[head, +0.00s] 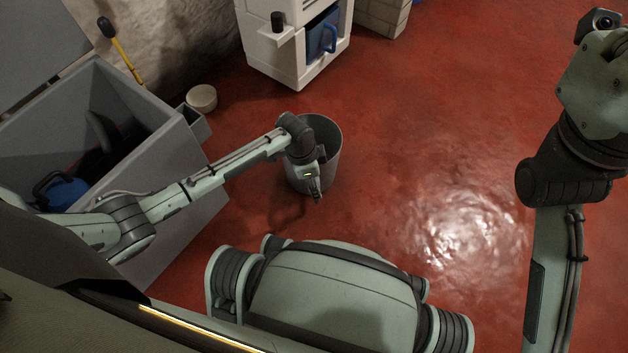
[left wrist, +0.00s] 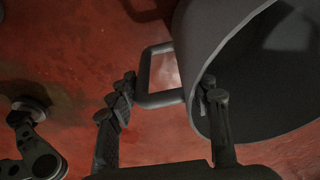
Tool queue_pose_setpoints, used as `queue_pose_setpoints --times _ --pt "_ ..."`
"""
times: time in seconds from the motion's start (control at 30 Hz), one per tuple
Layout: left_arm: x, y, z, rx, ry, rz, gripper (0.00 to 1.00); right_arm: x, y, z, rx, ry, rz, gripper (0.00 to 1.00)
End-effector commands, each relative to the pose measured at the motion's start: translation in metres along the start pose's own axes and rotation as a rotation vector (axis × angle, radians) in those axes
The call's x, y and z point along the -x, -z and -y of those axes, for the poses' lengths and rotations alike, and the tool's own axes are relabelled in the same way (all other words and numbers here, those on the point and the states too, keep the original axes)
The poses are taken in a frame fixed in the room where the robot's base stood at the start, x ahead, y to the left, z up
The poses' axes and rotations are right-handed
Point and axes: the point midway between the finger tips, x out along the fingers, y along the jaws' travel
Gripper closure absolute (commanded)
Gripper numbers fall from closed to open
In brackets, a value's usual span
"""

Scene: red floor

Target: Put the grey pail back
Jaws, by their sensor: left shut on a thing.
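The grey pail (head: 329,130) is upright in the middle of the head view, partly hidden behind my left wrist. My left gripper (head: 316,190) is at its near side, shut on the pail. In the left wrist view, the pail (left wrist: 225,45) fills the upper right, with its squared handle (left wrist: 144,72) on its side. One finger of the left gripper (left wrist: 168,100) is inside the rim and the other is outside by the handle. I cannot tell whether the pail's base touches the floor. My right arm shows at the right, but its gripper is out of view.
A large grey open bin (head: 165,225) with a blue item (head: 65,192) inside stands at the left. A white cabinet (head: 283,55) holding a blue jug (head: 322,37) stands at the back. A small round beige object (head: 202,98) is near the wall. The red floor (head: 430,130) to the right is clear.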

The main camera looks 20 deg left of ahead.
Motion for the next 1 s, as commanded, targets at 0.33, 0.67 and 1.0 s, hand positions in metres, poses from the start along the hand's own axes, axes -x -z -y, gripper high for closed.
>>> queue_pose_setpoints --times 0.33,0.67,1.0 --pt "-0.003 -0.001 0.000 0.000 0.000 0.000 0.32 0.000 0.000 0.000 0.001 0.001 -0.001 1.00" --pt "-0.002 -0.001 0.000 0.000 0.000 0.000 0.30 0.000 0.000 0.000 0.001 0.001 -0.001 1.00" --pt "0.056 0.001 0.001 -0.001 0.001 -0.001 0.30 -0.001 0.004 -0.004 -0.014 -0.059 0.043 1.00"
